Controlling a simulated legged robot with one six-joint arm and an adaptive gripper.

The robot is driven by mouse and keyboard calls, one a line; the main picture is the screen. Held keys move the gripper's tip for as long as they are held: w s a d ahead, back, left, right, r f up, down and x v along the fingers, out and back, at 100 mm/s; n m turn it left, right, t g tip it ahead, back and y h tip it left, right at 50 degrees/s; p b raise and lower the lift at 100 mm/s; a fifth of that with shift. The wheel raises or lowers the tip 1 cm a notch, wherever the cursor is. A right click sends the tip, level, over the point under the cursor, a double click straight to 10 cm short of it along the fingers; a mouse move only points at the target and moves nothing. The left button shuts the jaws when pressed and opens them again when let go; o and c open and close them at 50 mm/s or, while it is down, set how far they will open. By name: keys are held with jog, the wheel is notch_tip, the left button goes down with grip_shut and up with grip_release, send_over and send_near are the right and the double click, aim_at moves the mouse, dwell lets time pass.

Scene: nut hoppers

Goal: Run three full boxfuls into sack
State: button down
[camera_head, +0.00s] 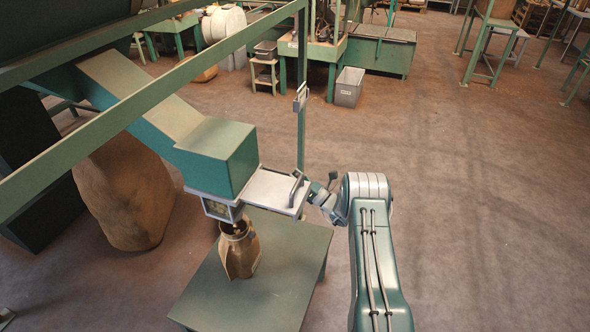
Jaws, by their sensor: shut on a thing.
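A green chute (218,157) slopes down from the left and ends in a metal measuring box with a small window (220,210), in which pale brown contents show. A flat metal slide (272,188) sticks out to the right of the box and has an upright handle (296,190) at its outer end. My gripper (306,191) is shut on this handle, at the end of my arm. A brown sack (241,255) stands upright and open on the green table (275,290), directly below the box. Its mouth is partly in shadow, and how full it is cannot be told.
A green rail frame with an upright post (301,130) stands behind the slide. A large bulging sack (125,190) stands on the floor at the left. A grey bin (348,87) and green workbenches are at the back.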

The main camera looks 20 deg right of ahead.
jog(key=shift+f+m+t, duration=0.3)
jog(key=shift+f+t, duration=0.2)
jog(key=shift+f, duration=0.35)
jog(key=shift+c, duration=1.3)
grip_release()
jog(key=shift+d, duration=0.1)
jog(key=v, duration=1.2)
jog(key=shift+w+f, duration=0.2)
